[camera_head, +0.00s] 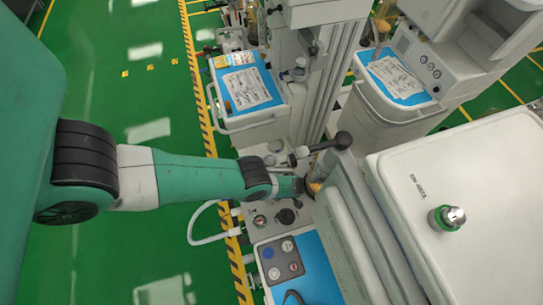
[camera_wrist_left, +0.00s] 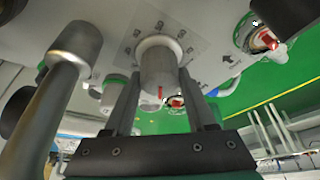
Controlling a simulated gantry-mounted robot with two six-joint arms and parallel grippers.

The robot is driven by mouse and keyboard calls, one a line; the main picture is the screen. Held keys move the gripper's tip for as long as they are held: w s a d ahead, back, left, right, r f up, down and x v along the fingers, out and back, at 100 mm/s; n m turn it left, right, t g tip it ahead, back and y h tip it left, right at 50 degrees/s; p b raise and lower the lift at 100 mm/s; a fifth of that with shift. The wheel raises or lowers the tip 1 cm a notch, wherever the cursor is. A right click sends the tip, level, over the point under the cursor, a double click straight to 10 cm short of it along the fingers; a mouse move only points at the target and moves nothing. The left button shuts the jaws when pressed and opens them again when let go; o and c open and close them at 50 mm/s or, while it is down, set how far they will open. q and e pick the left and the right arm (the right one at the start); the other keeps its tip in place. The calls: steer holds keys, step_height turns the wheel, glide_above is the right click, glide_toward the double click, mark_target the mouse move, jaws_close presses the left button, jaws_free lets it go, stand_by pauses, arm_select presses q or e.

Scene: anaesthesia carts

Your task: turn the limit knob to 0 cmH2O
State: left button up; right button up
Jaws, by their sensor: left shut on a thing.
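In the left wrist view, a grey cylindrical knob (camera_wrist_left: 158,68) with a red mark near its lower edge sticks out of a light panel with a printed scale around it. My left gripper (camera_wrist_left: 159,84) has one finger on each side of this knob and is shut on it. The scale's figures are too small to read. In the head view, my left arm reaches in from the left, and my left gripper (camera_head: 292,186) is at the side of the machine. The held knob is hidden there. My right gripper is not in view.
A thick grey post with a rounded end (camera_wrist_left: 75,45) stands close left of my fingers. A green-ringed knob (camera_wrist_left: 262,38) with a red part is at upper right. In the head view, a panel with dark knobs (camera_head: 285,216) lies just below my gripper.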

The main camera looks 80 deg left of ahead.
arm_select(q)
steer(key=shift+n, duration=0.4)
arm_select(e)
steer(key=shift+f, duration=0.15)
arm_select(q)
steer(key=o, duration=1.4)
steer(key=shift+s, duration=0.1)
steer(key=shift+c, duration=0.2)
steer(key=shift+r, duration=0.1)
